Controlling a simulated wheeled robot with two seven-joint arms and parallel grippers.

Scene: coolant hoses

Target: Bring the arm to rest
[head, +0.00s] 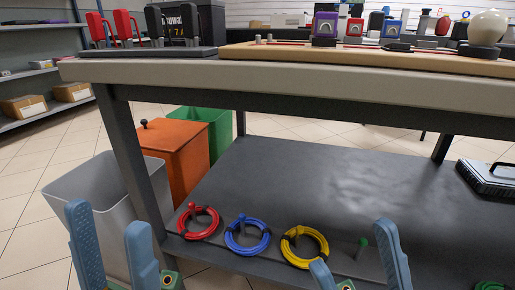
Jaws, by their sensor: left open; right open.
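A red coiled hose (211,229), a blue coiled hose (265,242) and a yellow coiled hose (322,244) lie in a row along the front of the lower shelf (300,185). A bit of a green coil (489,285) shows at the bottom right edge. My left gripper (107,217) is open with nothing between its fingers, in front of the grey bin and left of the red hose. My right gripper (352,246) is open and empty, in front of the lower shelf, just right of the yellow hose. The lower parts of both grippers are cut off.
The workbench top (300,80) runs across above the shelf, with a wooden board and several devices on it. A grey bin (100,185), an orange bin (175,155) and a green bin (215,125) stand at the left. A dark case (488,178) lies on the shelf's right. The shelf's middle is clear.

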